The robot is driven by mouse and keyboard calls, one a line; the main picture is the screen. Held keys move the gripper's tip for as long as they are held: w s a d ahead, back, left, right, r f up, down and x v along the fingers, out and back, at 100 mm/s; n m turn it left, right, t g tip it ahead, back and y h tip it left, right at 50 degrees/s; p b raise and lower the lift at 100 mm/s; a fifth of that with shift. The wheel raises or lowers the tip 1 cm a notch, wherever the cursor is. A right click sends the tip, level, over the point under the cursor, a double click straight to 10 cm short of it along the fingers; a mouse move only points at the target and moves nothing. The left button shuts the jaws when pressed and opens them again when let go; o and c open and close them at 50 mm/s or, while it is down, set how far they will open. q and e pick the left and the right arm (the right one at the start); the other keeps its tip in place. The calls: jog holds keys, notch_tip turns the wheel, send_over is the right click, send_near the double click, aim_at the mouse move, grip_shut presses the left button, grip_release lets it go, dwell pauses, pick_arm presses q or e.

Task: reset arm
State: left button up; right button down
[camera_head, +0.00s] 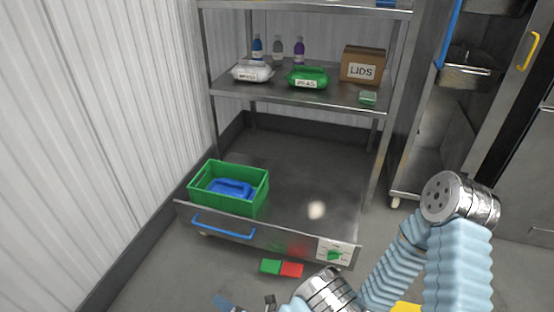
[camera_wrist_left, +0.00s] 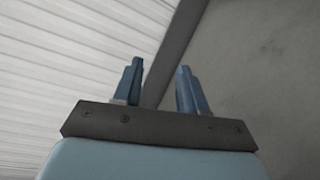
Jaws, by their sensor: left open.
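My left gripper (camera_head: 224,302) shows only in part at the bottom edge of the head view, with a blue fingertip and a dark body beside my sleeved arm. In the left wrist view the gripper (camera_wrist_left: 160,88) is open. Its two blue fingers stand apart with nothing between them. Behind them are the white ribbed wall and the grey floor. My right gripper is not seen in either view.
A steel shelf unit (camera_head: 290,238) holds a green crate (camera_head: 240,207) with a blue item inside. Its upper shelf carries bottles, a white pack, a green pack (camera_head: 307,77) and a LIDS box (camera_head: 362,65). A ribbed wall (camera_head: 90,130) bounds the left. A steel cabinet stands at right.

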pick_arm(q)
jog(key=s+a+f+n+g+h, duration=0.1)
jog(key=s+a+f+n+g, duration=0.35)
jog(key=s+n+g, duration=0.5)
jog(key=s+d+f+n+g+h, duration=0.1)
jog(key=s+d+n+g+h, duration=0.3)
jog(key=s+n+g+h, duration=0.4)
jog(key=s+d+n+t+h, duration=0.15)
jog(key=d+n+h, duration=0.3)
jog(key=n, duration=0.45)
jog(key=w+r+n+t+h, duration=0.2)
jog(key=w+n+t, duration=0.1)
jog(key=w+n, duration=0.2)
jog(key=w+a+r+n+t+h, duration=0.1)
jog(key=w+n, duration=0.4)
jog(key=n, duration=0.5)
jog(key=r+t, duration=0.1)
jog(key=t, duration=0.1)
jog(key=shift+w+r+t+h+p, duration=0.2)
jog(key=shift+w+t+h+p, duration=0.15)
jog(key=shift+w+t+p, duration=0.05)
